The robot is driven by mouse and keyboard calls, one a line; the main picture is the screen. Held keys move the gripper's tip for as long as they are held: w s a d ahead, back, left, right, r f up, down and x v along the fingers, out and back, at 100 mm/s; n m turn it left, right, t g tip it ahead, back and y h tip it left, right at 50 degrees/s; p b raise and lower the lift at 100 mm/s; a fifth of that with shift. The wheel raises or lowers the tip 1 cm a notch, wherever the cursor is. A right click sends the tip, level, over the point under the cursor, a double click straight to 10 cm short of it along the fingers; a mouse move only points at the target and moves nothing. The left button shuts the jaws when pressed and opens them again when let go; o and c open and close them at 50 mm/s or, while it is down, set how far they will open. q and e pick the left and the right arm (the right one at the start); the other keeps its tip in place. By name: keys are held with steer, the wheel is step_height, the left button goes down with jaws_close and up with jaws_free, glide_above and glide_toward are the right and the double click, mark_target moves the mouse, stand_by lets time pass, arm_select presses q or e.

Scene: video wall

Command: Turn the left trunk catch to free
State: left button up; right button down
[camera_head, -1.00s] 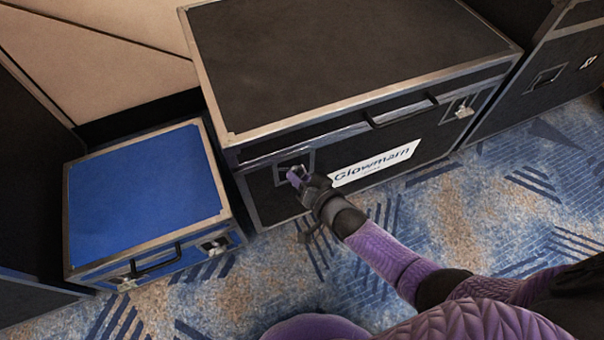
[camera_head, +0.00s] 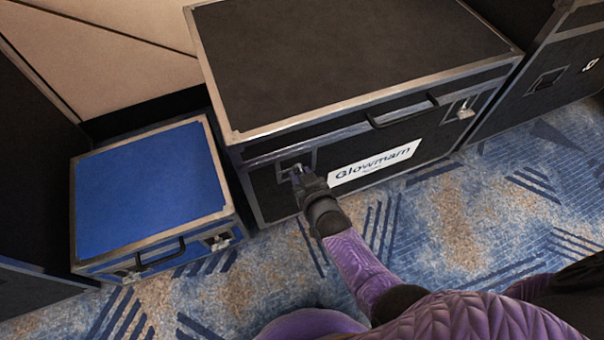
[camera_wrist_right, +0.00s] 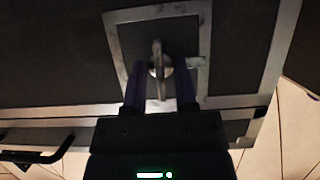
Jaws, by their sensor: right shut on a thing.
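The black trunk (camera_head: 350,60) with metal edges stands with its front towards me. Its left catch (camera_wrist_right: 157,60) is a metal wing on a square metal plate, seen close up in the right wrist view. In the head view the catch plate (camera_head: 285,166) is partly covered by my right gripper (camera_head: 298,172). In the right wrist view my right gripper (camera_wrist_right: 160,75) has a finger on either side of the wing and is shut on it. The wing stands upright in that picture, with a small metal tab to its right. My left gripper is not in view.
A blue trunk (camera_head: 150,190) stands close on the left. The black trunk's handle (camera_head: 402,112), white label (camera_head: 375,164) and right catch (camera_head: 465,110) are right of my gripper. Another dark case (camera_head: 545,80) stands at far right. Patterned carpet (camera_head: 440,220) in front is open.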

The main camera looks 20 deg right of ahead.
stand_by(0.4)
steer(key=c, duration=0.7)
jaws_free()
steer(key=shift+c, duration=0.2)
arm_select(q)
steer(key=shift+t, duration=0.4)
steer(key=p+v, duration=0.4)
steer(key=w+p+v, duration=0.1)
steer(key=p, duration=0.1)
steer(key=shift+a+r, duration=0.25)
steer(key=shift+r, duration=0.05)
arm_select(e)
steer(key=v, duration=1)
